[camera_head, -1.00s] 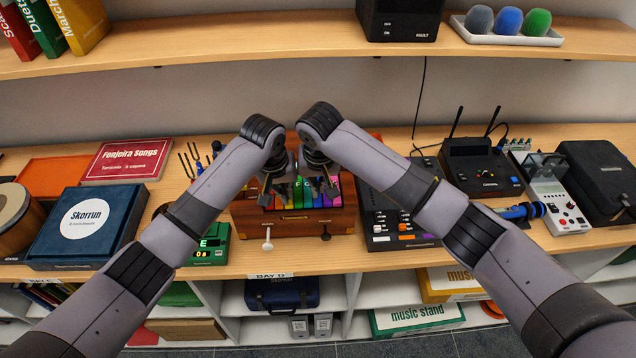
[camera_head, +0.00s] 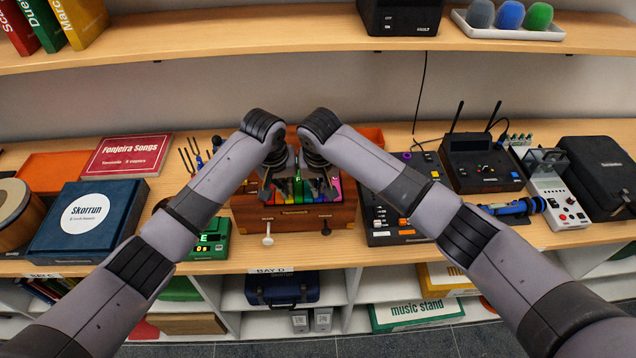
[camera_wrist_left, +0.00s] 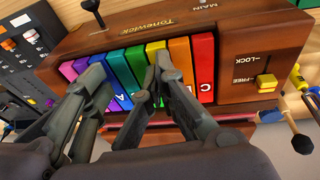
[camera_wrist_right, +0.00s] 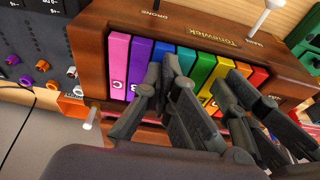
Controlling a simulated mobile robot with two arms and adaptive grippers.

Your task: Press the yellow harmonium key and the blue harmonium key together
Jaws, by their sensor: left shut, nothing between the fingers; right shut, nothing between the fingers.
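The wooden harmonium (camera_head: 297,221) stands on the shelf ahead, with a row of rainbow-coloured keys. My left gripper (camera_head: 284,190) is shut and empty, pointing down at the keys; in the left wrist view its tips (camera_wrist_left: 158,72) are at the yellow key (camera_wrist_left: 156,46) and cover part of it. My right gripper (camera_head: 322,187) is shut and empty; in the right wrist view its tips (camera_wrist_right: 167,65) are at the blue key (camera_wrist_right: 161,51) and partly hide it. I cannot tell whether the tips touch the keys or whether either key is down.
The two grippers are close together. A black mixer-like box (camera_head: 392,220) stands right of the harmonium and a green device (camera_head: 208,240) stands left. An upper shelf (camera_head: 200,40) runs above. Levers stick out of the harmonium's front, one white-tipped (camera_head: 268,238).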

